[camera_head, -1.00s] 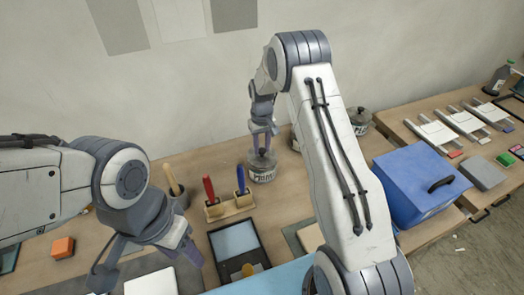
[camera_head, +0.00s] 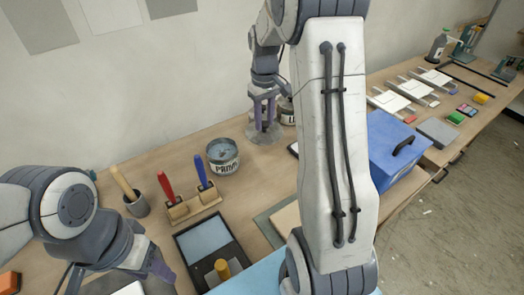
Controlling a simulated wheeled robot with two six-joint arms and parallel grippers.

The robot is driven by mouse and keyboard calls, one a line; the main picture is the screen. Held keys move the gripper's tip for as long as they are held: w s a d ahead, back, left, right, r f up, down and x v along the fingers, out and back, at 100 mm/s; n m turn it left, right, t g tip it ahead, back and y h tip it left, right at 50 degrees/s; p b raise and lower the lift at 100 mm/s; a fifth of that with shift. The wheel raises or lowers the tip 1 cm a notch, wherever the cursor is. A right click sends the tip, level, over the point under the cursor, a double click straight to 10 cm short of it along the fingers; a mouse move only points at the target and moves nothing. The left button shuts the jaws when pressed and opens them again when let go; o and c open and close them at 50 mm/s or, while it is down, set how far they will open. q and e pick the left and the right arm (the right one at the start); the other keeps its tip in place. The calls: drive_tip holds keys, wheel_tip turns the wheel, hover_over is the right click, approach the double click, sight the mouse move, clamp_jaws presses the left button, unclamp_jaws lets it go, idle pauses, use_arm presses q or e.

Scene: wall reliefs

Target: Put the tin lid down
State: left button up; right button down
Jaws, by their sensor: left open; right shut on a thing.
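The open tin (camera_head: 223,157), labelled with dark letters, stands upright on the bench with blue-grey content showing. My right gripper (camera_head: 264,118) points down behind and to the right of the tin, its purple fingers shut on the round grey tin lid (camera_head: 265,136). The lid is flat and low, at or just above the bench; I cannot tell whether it touches. It is clear of the tin. My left gripper (camera_head: 158,272) is open and empty at the lower left, its fingers partly cut off from clear view.
Another tin (camera_head: 288,112) stands close behind the lid, partly hidden by my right arm. A wooden rack (camera_head: 193,206) with red and blue handled tools, a cup (camera_head: 137,205) and a black tray (camera_head: 211,250) lie in front. A blue box (camera_head: 396,150) stands right.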

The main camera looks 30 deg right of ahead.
drive_tip(key=s+d+f+b, duration=0.2)
drive_tip(key=s+d+f, duration=0.1)
drive_tip(key=s+d, duration=0.25)
drive_tip(key=s+d+f+b, duration=0.2)
drive_tip(key=s+d+f, duration=0.2)
drive_tip(key=s, duration=0.3)
drive_tip(key=w+a+f+p, duration=0.1)
drive_tip(key=w+f, duration=0.1)
drive_tip(key=w, duration=0.1)
drive_tip(key=w+a+f+p, duration=0.1)
drive_tip(key=w+a+f, duration=0.1)
drive_tip(key=w, duration=0.1)
drive_tip(key=w+a+f+p, duration=0.1)
drive_tip(key=w+a+f, duration=0.1)
drive_tip(key=w, duration=0.1)
drive_tip(key=shift+w+a+f, duration=0.1)
drive_tip(key=shift+a+f, duration=0.05)
drive_tip(key=shift+f, duration=0.1)
drive_tip(key=shift+w+a+f, duration=0.1)
drive_tip(key=shift+f, duration=0.15)
wheel_tip(320, 180, down, 3)
drive_tip(key=shift+f+p, duration=0.15)
drive_tip(key=shift+p, duration=0.3)
use_arm(q)
drive_tip(key=shift+f, duration=0.4)
use_arm(e)
drive_tip(key=shift+f, duration=0.2)
